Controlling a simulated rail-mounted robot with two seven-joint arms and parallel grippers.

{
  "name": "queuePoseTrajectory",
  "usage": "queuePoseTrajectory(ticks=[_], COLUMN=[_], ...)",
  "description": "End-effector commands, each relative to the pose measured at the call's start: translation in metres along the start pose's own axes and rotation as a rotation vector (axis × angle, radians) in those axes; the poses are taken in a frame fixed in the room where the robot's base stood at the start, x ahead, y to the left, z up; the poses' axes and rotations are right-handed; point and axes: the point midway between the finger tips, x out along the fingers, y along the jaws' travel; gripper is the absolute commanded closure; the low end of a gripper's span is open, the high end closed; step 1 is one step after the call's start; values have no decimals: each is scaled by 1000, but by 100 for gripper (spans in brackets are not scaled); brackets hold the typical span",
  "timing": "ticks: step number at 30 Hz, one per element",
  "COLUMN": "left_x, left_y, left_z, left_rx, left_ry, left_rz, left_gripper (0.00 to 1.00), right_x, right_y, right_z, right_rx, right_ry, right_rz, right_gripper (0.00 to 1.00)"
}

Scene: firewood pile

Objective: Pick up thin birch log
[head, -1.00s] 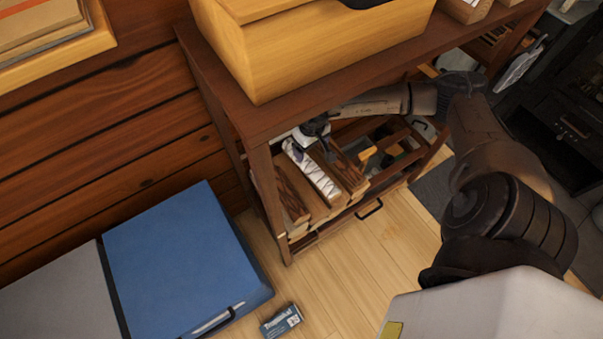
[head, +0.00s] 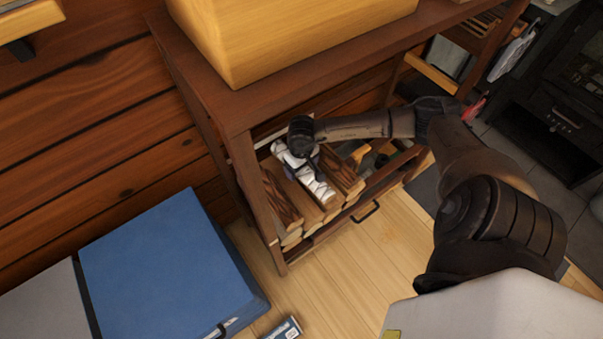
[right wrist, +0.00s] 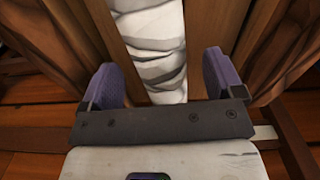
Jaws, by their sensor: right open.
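The thin birch log (head: 321,189), with white bark and dark marks, lies on top of the stacked firewood in the wooden shelf. In the head view my right gripper (head: 311,160) is over it and hides its middle. In the right wrist view the birch log (right wrist: 148,45) runs up the picture between the two purple fingers of my open right gripper (right wrist: 165,80). There is a gap on each side of the log. I cannot tell how far down the fingers reach beside it. My left gripper is not in view.
Brown split logs (head: 282,197) lie on both sides of the birch log. The shelf's top board (head: 222,98) and front post (head: 254,195) stand close to my right arm. A yellow wooden box (head: 290,40) is on top. A blue box (head: 165,265) stands on the floor at left.

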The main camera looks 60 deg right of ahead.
Motion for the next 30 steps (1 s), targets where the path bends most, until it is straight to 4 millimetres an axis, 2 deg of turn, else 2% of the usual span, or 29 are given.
queuePoseTrajectory(ticks=[1, 4, 12, 30], left_x=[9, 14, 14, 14], left_y=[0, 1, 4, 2], left_z=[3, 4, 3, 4], left_rx=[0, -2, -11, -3], left_ry=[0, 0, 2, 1], left_rz=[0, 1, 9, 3], left_gripper=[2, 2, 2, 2], right_x=[13, 23, 23, 23], right_y=[0, 0, 0, 0], right_z=[0, 0, 0, 0], right_rx=[2, 1, 0, 0], right_ry=[-2, -1, 0, 0], right_rz=[-1, -1, 0, 0], right_gripper=[13, 13, 13, 70])
